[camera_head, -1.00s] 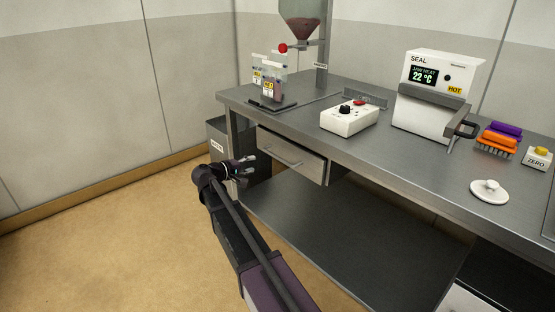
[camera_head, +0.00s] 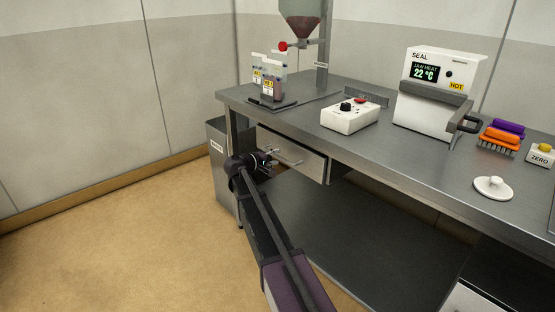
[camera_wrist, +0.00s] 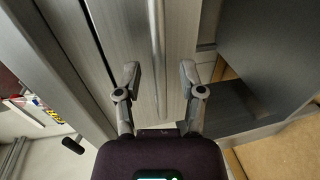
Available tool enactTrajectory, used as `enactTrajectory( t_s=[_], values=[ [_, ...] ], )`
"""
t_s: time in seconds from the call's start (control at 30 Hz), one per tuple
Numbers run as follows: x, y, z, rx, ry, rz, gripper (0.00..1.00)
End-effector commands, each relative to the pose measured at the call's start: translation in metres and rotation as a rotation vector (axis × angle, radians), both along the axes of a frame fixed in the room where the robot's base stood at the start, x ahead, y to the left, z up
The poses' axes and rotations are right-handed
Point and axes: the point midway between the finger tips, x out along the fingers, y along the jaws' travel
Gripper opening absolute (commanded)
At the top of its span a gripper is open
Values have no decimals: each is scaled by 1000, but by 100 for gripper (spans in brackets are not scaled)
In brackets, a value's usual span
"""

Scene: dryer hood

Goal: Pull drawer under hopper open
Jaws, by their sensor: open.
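The drawer (camera_head: 308,164) is a grey metal front under the left end of the bench, below the hopper (camera_head: 302,18). It looks shut. Its bar handle (camera_head: 287,156) runs across the front. In the wrist view the handle (camera_wrist: 157,45) runs up from the gap between the fingers. My gripper (camera_head: 274,157) is at the left part of the handle, fingers toward the drawer front. In the wrist view my gripper (camera_wrist: 159,80) is open, with one finger on each side of the handle's line. I cannot tell whether either finger touches it.
A grey bin (camera_head: 218,165) stands left of the drawer, close to my gripper. The bench top (camera_head: 390,150) holds a white control box (camera_head: 349,118), a sealer (camera_head: 440,95) and bagged samples (camera_head: 270,85). A lower shelf (camera_head: 350,240) lies beneath. The floor (camera_head: 110,240) at left is clear.

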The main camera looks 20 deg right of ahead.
Motion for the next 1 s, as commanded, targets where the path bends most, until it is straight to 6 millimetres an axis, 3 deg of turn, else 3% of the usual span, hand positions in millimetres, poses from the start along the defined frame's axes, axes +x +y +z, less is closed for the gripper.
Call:
enactTrajectory(
  t_s=[0.2,0.53,0.57,0.7,0.73,1.0],
  values=[
    [5,-13,-3,0,0,-1,51],
    [5,-14,-3,0,0,0,51],
    [6,-14,-3,0,0,0,48],
    [6,-14,-3,0,0,0,7],
    [6,-14,-3,0,0,0,0],
    [5,-14,-3,0,0,-1,0]
  ],
)
